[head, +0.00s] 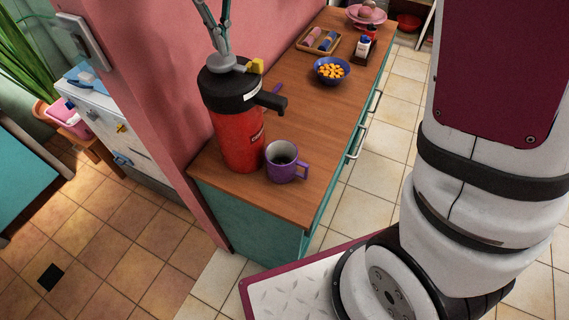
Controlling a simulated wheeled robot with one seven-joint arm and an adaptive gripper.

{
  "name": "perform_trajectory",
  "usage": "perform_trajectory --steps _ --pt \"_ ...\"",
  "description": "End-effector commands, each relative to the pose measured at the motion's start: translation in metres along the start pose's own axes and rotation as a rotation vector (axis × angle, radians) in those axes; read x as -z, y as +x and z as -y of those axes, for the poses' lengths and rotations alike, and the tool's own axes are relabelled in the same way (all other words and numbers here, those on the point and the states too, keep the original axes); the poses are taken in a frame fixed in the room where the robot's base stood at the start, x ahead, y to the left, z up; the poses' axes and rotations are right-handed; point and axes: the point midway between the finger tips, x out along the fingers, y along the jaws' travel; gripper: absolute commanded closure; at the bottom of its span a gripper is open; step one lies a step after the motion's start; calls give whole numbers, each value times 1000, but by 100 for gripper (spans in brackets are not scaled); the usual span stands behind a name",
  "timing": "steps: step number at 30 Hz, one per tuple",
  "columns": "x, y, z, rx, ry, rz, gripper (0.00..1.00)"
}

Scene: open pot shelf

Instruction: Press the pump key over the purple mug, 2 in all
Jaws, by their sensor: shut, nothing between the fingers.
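A red pump pot (238,135) with a black top stands near the front end of the wooden counter. Its black spout (270,101) points right, above the purple mug (287,168). The mug stands upright beside the pot, with a pale inside and something dark low in it. A yellow tab (256,66) shows on the pot's top; I cannot tell if it is the pump key. My gripper (222,60) comes down from above, its fingers shut and empty, at the middle of the pot's top. I cannot tell if the tips touch it or how far the key is down.
Behind on the counter (290,108) are a blue bowl of orange pieces (331,70), a small bottle (362,46), a tray with rolls (318,40) and a pink dish (366,15). A pink wall (165,85) rises close to the pot's left.

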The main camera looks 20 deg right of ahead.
Motion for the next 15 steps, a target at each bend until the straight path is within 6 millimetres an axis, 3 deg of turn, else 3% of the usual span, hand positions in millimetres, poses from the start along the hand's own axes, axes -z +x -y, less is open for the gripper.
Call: perform_trajectory --steps 15 --pt "-1 -44 0 0 0 -1 100"
